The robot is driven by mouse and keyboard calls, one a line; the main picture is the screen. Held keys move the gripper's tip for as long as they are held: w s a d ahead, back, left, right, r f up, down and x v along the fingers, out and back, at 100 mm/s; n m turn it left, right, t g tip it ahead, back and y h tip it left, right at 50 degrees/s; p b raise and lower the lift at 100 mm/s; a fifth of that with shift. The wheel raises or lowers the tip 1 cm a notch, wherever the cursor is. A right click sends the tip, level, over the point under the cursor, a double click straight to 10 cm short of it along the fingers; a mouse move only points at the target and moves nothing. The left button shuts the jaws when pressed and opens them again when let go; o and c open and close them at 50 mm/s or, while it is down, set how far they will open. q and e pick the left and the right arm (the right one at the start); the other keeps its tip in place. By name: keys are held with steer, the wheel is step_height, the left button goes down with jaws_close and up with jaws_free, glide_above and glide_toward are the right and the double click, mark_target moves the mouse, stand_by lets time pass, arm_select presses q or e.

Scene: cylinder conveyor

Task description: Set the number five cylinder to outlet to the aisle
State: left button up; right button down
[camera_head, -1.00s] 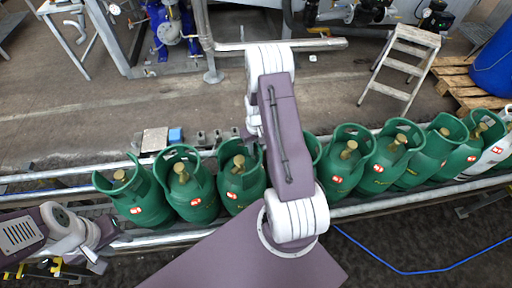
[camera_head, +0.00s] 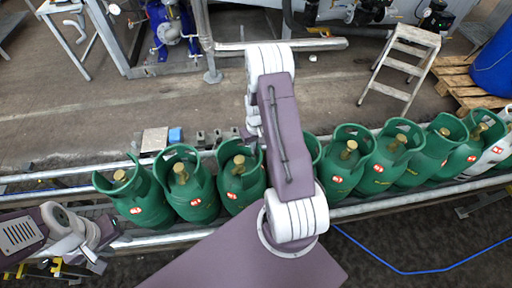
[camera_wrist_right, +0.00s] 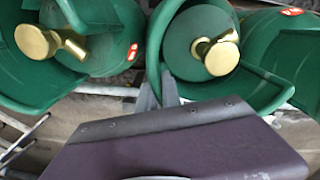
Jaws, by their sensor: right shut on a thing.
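A row of green gas cylinders with open collars, brass valves and red-and-white labels stands upright on the conveyor (camera_head: 375,205). I cannot read which is number five. My right gripper (camera_wrist_right: 160,92) is shut on the collar of a green cylinder (camera_wrist_right: 188,40). This appears to be the third cylinder from the left (camera_head: 232,190) in the head view, where my right arm mostly hides the gripper. A neighbouring cylinder (camera_wrist_right: 112,58) is at the left in the wrist view. My left gripper (camera_head: 98,250) is low at the left, apart from the cylinders; its jaw opening is unclear.
A white cylinder (camera_head: 494,148) stands near the row's right end. Metal rails (camera_head: 175,240) edge the conveyor. Beyond it are a step stool (camera_head: 402,65), a wooden pallet (camera_head: 455,82) and a blue drum (camera_head: 495,65). Open floor lies behind the conveyor. A blue hose (camera_head: 400,271) lies in front.

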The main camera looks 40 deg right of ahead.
mark_target(240, 140)
steer(key=shift+w+r, duration=0.1)
steer(key=shift+w, duration=0.05)
stand_by(0.8)
steer(key=shift+w+a+n, duration=0.5)
steer(key=shift+w+n, duration=0.5)
steer(key=shift+n, duration=0.65)
steer(key=shift+w+a+n, duration=0.55)
steer(key=shift+w+n, duration=0.5)
steer(key=shift+n, duration=0.55)
steer(key=shift+w+a+n, duration=0.5)
steer(key=shift+w+n, duration=0.5)
steer(key=shift+n, duration=0.65)
steer(key=c, duration=1.5)
jaws_free()
steer(key=shift+a, duration=0.1)
steer(key=shift+c, duration=0.2)
steer(key=shift+r, duration=0.1)
